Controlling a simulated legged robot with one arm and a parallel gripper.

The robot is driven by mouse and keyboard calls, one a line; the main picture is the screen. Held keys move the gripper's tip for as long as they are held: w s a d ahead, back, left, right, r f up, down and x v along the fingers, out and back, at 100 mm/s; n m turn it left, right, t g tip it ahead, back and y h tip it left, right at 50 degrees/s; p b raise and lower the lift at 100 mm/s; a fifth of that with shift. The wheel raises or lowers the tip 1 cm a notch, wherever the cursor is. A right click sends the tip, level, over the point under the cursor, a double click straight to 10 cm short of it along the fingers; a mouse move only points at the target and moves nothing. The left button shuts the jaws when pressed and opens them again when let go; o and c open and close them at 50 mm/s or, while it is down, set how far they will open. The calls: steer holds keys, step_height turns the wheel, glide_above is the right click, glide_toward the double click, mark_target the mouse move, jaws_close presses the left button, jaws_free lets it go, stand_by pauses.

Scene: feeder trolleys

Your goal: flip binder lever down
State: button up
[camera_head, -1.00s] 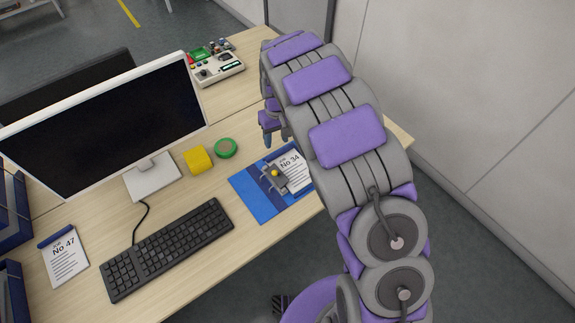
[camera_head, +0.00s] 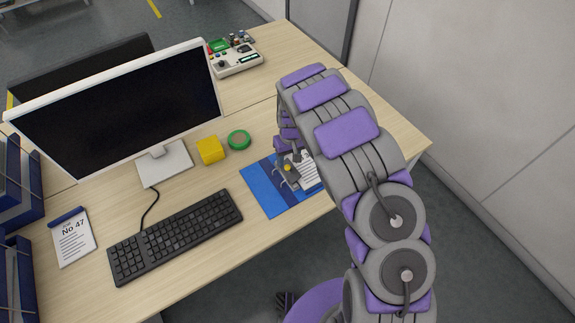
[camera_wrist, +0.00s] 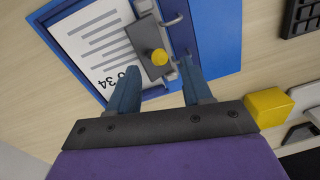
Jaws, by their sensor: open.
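The blue binder (camera_head: 263,186) lies open on the desk below my arm. A printed sheet (camera_head: 309,178) marked No 34 lies in it, partly hidden by my gripper. Its grey lever mechanism has a yellow knob (camera_head: 288,167), and the knob (camera_wrist: 158,57) also shows in the wrist view, on a grey plate (camera_wrist: 143,38) beside metal rings (camera_wrist: 172,20). My gripper (camera_wrist: 157,84) is open and empty, its two blue fingertips apart on either side of the mechanism's near end. The right finger is close to a ring; contact cannot be told. In the head view my gripper (camera_head: 291,157) is mostly hidden.
A yellow block (camera_head: 210,150) and green tape roll (camera_head: 239,140) lie left of the binder. A keyboard (camera_head: 176,235), monitor (camera_head: 125,110) and No 47 sheet (camera_head: 74,240) stand further left. A control box (camera_head: 236,62) is at the back.

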mark_target(288, 166)
step_height(288, 166, down, 4)
steer(key=shift+a+r, duration=0.1)
steer(key=shift+c, duration=0.3)
jaws_close()
